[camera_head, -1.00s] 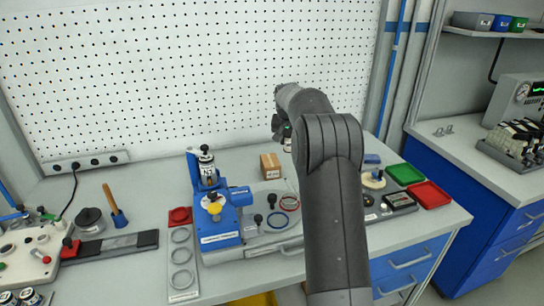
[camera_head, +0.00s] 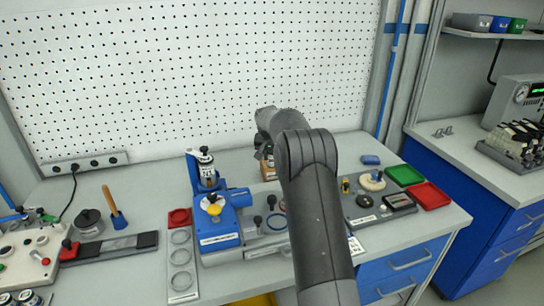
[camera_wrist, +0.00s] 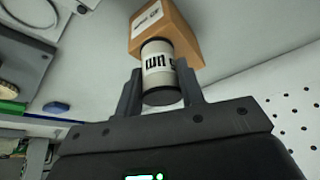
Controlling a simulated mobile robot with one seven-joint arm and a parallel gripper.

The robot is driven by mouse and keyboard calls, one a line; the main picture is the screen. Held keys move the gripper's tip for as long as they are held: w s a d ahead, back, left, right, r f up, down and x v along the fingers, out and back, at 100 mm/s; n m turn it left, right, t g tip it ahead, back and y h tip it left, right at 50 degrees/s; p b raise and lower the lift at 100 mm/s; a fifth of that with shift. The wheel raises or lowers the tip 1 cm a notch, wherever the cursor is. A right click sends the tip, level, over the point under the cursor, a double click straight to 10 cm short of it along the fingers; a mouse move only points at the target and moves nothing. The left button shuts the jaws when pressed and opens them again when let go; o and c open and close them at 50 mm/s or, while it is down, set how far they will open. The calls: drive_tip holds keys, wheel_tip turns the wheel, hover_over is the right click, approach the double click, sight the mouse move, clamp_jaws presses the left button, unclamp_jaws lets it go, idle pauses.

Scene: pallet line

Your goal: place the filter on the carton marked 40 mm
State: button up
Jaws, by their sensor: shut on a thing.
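The filter (camera_wrist: 158,58) is a short cylinder with a white label, black print and dark end bands. My gripper (camera_wrist: 158,88) is shut on it, one finger on each side, in the wrist view. The carton (camera_wrist: 182,28) is a small brown box with a white label just beyond the filter's far end. The label's print is too small and turned to read. I cannot tell whether filter and carton touch. In the head view the carton (camera_head: 267,171) stands on the bench, partly hidden by my arm, with my gripper above it.
A blue fixture (camera_head: 222,236) left of the carton holds another labelled cylinder (camera_head: 207,170). A plate with rings (camera_head: 181,254) lies left of it. Green (camera_head: 404,174) and red (camera_head: 430,196) trays are at the right. A pegboard (camera_head: 200,80) rises behind the bench.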

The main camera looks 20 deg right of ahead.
drive_tip(key=shift+f, duration=0.1)
drive_tip(key=o, duration=1)
drive_tip(key=shift+c, duration=0.2)
